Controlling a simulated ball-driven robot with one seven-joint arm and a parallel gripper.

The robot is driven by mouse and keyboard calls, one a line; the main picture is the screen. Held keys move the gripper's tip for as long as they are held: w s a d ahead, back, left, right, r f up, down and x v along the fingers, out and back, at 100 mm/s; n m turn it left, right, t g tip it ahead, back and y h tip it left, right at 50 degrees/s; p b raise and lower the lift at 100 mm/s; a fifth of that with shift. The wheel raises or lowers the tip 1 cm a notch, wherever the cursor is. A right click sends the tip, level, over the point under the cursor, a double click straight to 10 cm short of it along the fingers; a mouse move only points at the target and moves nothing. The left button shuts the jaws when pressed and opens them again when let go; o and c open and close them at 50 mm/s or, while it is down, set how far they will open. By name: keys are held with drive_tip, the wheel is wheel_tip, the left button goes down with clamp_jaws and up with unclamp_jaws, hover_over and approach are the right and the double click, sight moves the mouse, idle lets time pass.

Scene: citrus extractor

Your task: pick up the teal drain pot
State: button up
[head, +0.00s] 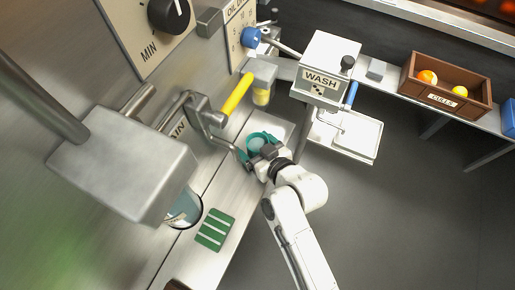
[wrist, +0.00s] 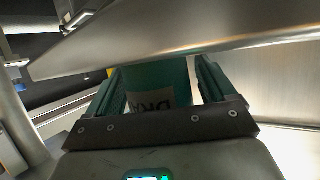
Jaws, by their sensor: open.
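The teal drain pot (head: 259,139) stands on the metal counter below the drain valve. Its round rim shows in the head view, and my gripper (head: 258,149) covers its near side. My gripper (wrist: 160,80) is open, with one green-lined finger on each side of the pot. I cannot tell whether either finger touches it. The pot's upper part is hidden in the wrist view by a metal surface (wrist: 210,40).
A yellow-handled lever (head: 237,98) stands close behind the pot. A grey metal block (head: 125,165) overhangs the counter at left. A green slatted pad (head: 215,230) lies nearer. The WASH box (head: 325,58), a white tray (head: 345,135) and a brown fruit crate (head: 445,85) are at right.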

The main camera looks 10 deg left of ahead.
drive_tip(key=c, duration=1.1)
drive_tip(key=shift+r, duration=0.15)
drive_tip(key=r+p, duration=0.1)
drive_tip(key=r, duration=0.1)
drive_tip(key=r+p, duration=0.1)
drive_tip(key=r, duration=0.2)
drive_tip(key=d+r+p, duration=0.1)
drive_tip(key=r, duration=0.1)
drive_tip(key=shift+s+r, duration=0.1)
drive_tip(key=shift+r, duration=0.05)
drive_tip(key=s+d, duration=0.2)
drive_tip(key=d, duration=0.4)
drive_tip(key=s+d, duration=0.2)
drive_tip(key=d, duration=0.4)
drive_tip(key=s+d+p, duration=0.1)
drive_tip(key=s+d, duration=0.1)
drive_tip(key=d, duration=0.4)
drive_tip(key=shift+s+f, duration=0.25)
drive_tip(key=shift+s, duration=0.1)
